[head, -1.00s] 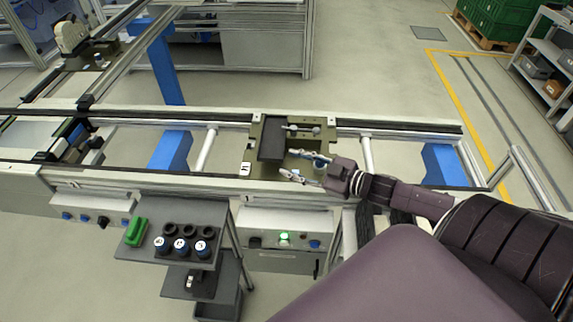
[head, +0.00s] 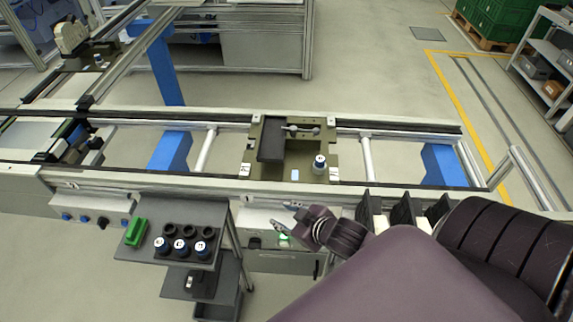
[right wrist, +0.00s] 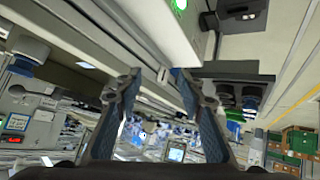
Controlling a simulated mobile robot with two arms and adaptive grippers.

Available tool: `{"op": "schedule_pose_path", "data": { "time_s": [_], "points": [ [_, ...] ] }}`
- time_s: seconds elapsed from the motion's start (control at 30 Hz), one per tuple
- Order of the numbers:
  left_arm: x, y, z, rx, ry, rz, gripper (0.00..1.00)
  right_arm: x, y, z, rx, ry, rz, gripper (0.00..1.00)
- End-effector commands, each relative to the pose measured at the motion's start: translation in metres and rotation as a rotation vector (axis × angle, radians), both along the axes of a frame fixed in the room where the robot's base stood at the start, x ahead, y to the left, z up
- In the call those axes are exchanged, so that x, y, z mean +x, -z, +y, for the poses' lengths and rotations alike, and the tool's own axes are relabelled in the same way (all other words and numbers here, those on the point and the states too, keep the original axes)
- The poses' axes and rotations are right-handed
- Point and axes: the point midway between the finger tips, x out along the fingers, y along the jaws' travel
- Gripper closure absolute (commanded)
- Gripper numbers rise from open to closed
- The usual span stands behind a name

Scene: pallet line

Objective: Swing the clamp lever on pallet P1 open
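The olive pallet (head: 326,146) sits on the conveyor in the head view. Its labels are too small to read surely. A grey metal clamp lever (head: 302,129) lies roughly left to right across its far side, near a dark block (head: 271,140). A cylinder with a white top (head: 319,164) stands upright on the pallet's near right corner. My right gripper (head: 281,215) is empty, on the near side of the conveyor, apart from pallet and lever. In the right wrist view its fingers (right wrist: 163,95) are spread. My left gripper is out of view.
A dark cart (head: 137,252) with several white-topped cylinders and a green block stands front left. A control box with a green light (head: 284,237) sits below the conveyor, close to my right gripper. The conveyor rail (head: 400,130) right of the pallet is clear.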

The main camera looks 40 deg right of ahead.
Motion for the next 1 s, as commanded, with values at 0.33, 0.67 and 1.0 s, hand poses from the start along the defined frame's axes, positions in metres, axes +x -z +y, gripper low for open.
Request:
{"op": "schedule_pose_path", "data": {
  "time_s": [0.33,0.67,1.0],
  "points": [
    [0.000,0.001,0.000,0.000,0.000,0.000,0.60,-0.032,0.008,0.019,0.008,0.058,0.133,0.64],
    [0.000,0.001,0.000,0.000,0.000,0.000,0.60,-0.037,0.009,0.020,0.006,0.064,0.151,0.64],
    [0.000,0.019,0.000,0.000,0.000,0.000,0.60,-0.045,0.084,0.009,0.005,0.094,0.217,0.96]
  ]
}}
